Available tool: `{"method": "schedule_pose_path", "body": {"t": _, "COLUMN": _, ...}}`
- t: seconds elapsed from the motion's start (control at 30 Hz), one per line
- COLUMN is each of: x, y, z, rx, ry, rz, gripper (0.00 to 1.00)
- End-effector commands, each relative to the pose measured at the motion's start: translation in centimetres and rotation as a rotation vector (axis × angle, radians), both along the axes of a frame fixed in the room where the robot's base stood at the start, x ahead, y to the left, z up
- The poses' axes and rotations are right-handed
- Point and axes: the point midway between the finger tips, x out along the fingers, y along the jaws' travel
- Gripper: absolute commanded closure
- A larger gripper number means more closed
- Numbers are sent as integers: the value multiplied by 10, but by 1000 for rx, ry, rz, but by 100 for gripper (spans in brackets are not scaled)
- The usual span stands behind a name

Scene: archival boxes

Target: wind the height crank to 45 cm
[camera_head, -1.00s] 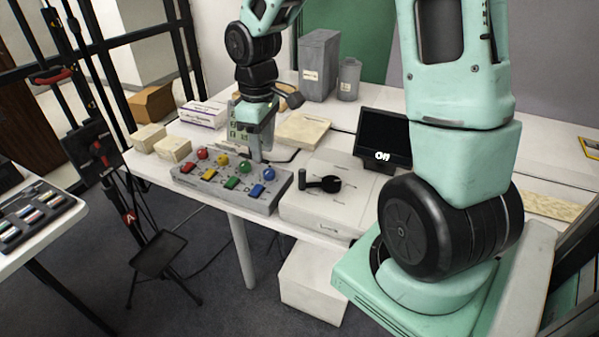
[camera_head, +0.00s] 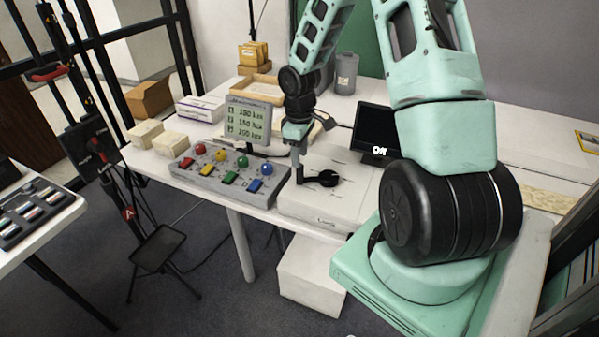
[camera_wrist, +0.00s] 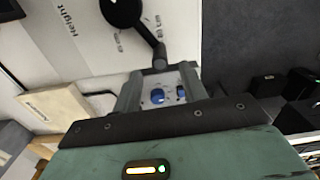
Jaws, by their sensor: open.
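The black height crank (camera_head: 328,179) lies on top of the white box (camera_head: 340,203), its arm pointing left to an upright handle. The wrist view shows its round black hub (camera_wrist: 121,9) and its arm ending in the handle knob (camera_wrist: 160,56). "Height" and small "cm" marks are printed near it; the numbers are too small to read surely. My gripper (camera_head: 299,160) points down at the crank handle. In the wrist view my gripper (camera_wrist: 160,80) is open, with the knob in line with the gap between the fingertips. I cannot tell whether they touch it.
A grey panel (camera_head: 233,187) with coloured knobs and buttons stands close left of the crank, with a small screen (camera_head: 247,122) behind it. A black display (camera_head: 379,134) stands behind the box to the right. Pale blocks (camera_head: 145,133) lie at the table's left.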

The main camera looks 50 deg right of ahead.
Motion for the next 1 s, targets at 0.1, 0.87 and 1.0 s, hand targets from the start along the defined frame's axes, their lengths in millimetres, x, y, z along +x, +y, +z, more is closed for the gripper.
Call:
{"method": "schedule_pose_path", "body": {"t": 0.1, "x": -1, "y": 1, "z": -26, "rx": 3, "ry": 4, "rz": 2, "gripper": 58}}
{"method": "schedule_pose_path", "body": {"t": 0.87, "x": 0, "y": 0, "z": -69, "rx": 0, "ry": 0, "rz": 0, "gripper": 77}}
{"method": "schedule_pose_path", "body": {"t": 1.0, "x": 0, "y": 0, "z": -69, "rx": 0, "ry": 0, "rz": 0, "gripper": 100}}
